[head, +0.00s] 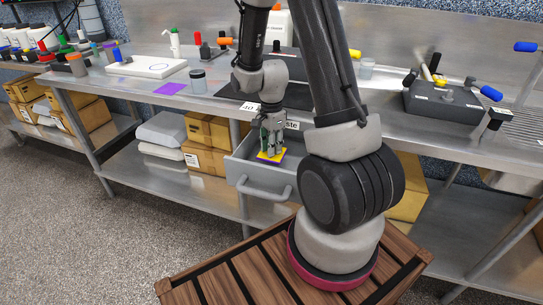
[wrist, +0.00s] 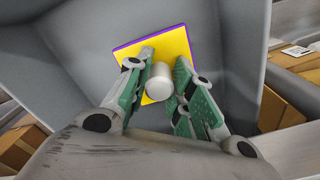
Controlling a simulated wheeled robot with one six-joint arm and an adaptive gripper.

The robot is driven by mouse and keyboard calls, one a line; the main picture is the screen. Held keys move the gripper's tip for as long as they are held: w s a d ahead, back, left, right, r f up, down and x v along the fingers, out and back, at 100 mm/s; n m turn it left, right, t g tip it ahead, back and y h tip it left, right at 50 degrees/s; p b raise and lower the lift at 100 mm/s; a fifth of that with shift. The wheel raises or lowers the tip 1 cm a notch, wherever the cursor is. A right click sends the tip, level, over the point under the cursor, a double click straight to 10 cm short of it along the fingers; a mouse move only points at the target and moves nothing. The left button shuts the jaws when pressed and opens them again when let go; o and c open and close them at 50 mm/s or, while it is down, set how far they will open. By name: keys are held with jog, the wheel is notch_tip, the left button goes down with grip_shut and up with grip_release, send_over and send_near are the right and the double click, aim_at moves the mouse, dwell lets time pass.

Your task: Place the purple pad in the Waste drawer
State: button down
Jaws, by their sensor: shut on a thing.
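The purple pad (head: 270,157) has a yellow upper face, purple edges and a white knob; the wrist view shows it too (wrist: 172,43). My gripper (head: 271,148) is shut on the pad's knob, with a green-padded finger on either side of it in the wrist view (wrist: 164,62). The grey Waste drawer (head: 262,181) is pulled open under the bench. Its label is partly hidden by my arm, with "ste" readable. The pad is at the drawer opening, over or inside its interior (wrist: 75,55); whether it touches the floor I cannot tell.
A flat purple square (head: 170,88) lies on the steel bench, beside a small jar (head: 198,80) and a white plate-like device (head: 147,67). The drawer's handle (head: 264,190) sticks out in front.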

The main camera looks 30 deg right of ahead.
jog(key=shift+f, duration=2.05)
jog(key=shift+f, duration=0.1)
jog(key=c, duration=1.3)
grip_release()
jog(key=shift+o, duration=0.2)
